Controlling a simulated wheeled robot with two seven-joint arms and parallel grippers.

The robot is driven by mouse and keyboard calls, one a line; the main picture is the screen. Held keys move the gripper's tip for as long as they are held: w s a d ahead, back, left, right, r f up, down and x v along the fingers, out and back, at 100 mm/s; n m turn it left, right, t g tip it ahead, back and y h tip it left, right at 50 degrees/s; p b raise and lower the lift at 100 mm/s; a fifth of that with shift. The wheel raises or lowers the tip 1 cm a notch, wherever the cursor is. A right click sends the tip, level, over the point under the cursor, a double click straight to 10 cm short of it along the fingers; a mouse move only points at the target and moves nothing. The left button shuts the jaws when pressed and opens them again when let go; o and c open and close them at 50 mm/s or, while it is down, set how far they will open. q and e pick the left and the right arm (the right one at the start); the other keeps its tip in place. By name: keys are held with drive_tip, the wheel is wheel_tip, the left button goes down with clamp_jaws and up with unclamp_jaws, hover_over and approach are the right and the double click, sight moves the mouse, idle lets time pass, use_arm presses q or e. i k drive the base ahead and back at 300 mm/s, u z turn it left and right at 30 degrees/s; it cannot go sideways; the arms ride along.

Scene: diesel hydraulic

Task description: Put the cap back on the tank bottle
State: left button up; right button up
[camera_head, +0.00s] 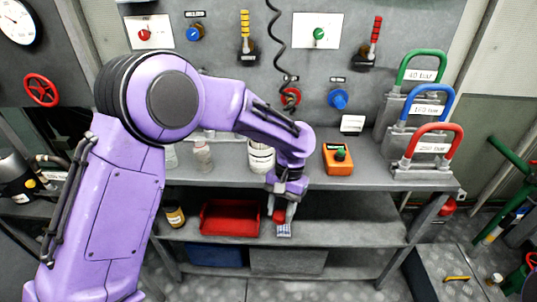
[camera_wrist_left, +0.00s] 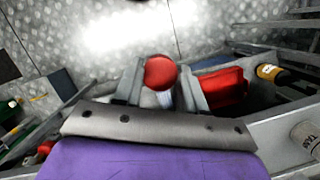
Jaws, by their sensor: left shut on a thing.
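A round red cap (camera_wrist_left: 160,72) sits between the two fingers of my left gripper (camera_wrist_left: 162,90) in the left wrist view. The fingers are shut on it. In the head view the left gripper (camera_head: 282,216) points down at the front edge of the bench, with the red cap (camera_head: 279,216) just showing. A pale bottle marked "TANK" (camera_wrist_left: 308,137) is partly in the wrist view at the lower right, apart from the gripper. It seems to be the pale bottle (camera_head: 203,157) on the bench, left of the gripper. Its top is not clear. My right gripper is not in view.
A white tub (camera_head: 261,158) stands behind my forearm. An orange box (camera_head: 338,159) and weights with coloured handles (camera_head: 425,145) are to the right. A red tray (camera_head: 232,218) and a yellow-labelled jar (camera_head: 174,216) are on the shelf below.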

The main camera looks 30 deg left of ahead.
sight(201, 152)
drive_tip(key=z, duration=2.5)
drive_tip(key=k, duration=2.25)
drive_tip(key=u, duration=2)
